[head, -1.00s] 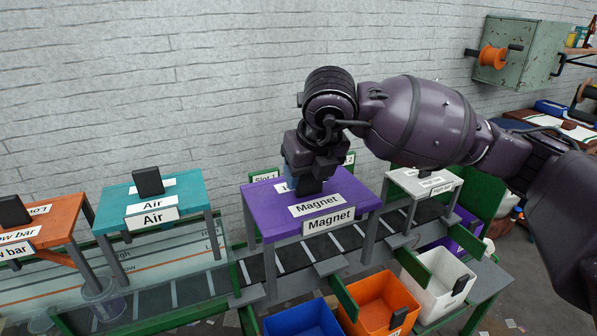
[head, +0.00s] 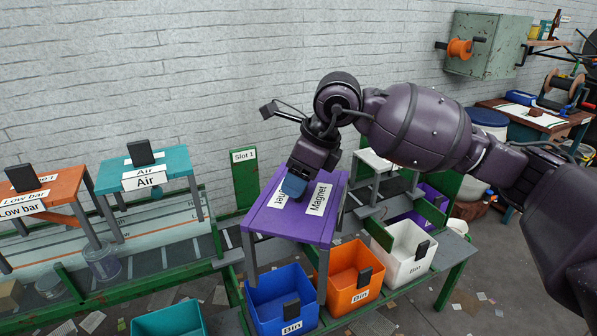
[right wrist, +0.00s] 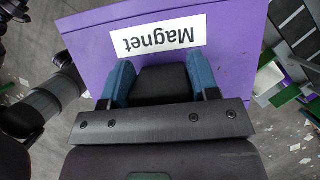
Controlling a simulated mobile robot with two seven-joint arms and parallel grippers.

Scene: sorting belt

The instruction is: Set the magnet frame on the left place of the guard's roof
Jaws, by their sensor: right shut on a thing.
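The magnet frame (head: 270,222) is a purple table-like frame with "Magnet" labels, a black grip block and grey legs. My right gripper (head: 294,186) is shut on the block from above; the right wrist view shows the block (right wrist: 163,82) between its blue fingers. The frame is tilted and turned in the head view, with its front legs before the blue and orange bins. It hides part of the belt. A green panel marked "Slot 1" (head: 245,178) stands behind it. I cannot tell which part is the guard's roof. My left gripper is not in view.
The orange low bar frame (head: 65,190) and teal air frame (head: 175,163) stand at the left. A blue bin (head: 262,312), orange bin (head: 345,290) and white bin (head: 392,262) line the front. A white frame (head: 372,160) stands behind the purple one.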

